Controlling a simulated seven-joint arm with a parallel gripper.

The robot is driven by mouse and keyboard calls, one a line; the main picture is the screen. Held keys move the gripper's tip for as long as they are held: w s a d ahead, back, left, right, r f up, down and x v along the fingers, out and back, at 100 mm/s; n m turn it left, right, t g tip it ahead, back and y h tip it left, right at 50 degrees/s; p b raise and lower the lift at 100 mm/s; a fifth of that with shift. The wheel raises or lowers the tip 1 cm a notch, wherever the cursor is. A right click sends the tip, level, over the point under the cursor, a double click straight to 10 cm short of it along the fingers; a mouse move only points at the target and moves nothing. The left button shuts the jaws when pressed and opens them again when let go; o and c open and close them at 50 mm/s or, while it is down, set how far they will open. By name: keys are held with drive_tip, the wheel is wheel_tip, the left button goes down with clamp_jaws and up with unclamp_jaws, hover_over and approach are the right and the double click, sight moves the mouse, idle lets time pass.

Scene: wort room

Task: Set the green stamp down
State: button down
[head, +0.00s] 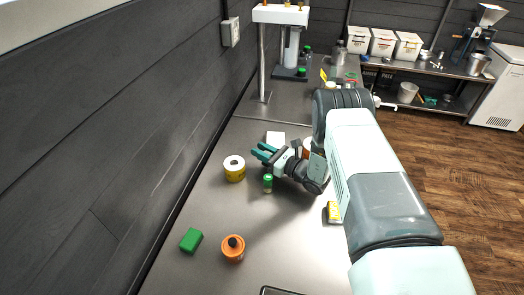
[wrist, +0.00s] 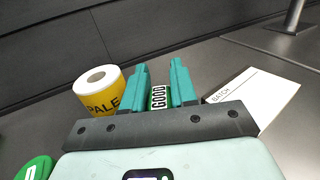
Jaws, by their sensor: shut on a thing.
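My gripper (head: 260,150) has its teal fingers over the steel bench, between the yellow roll and a white card. In the wrist view, my gripper (wrist: 158,72) is shut on the green stamp (wrist: 158,98), which has a white label reading GOOD. The stamp sits between the two fingers, with its lower part hidden by the gripper body. In the head view I cannot make the stamp out between the fingers. I cannot tell whether it touches the bench.
A yellow roll (head: 235,173) marked PALE stands left of the gripper. A white BATCH card (wrist: 258,98) lies right of the fingers in the wrist view. Bare bench (head: 205,205) lies between.

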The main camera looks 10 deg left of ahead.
drive_tip(key=shift+f, duration=0.55)
drive_tip(key=c, duration=0.8)
unclamp_jaws()
wheel_tip(320, 180, up, 10)
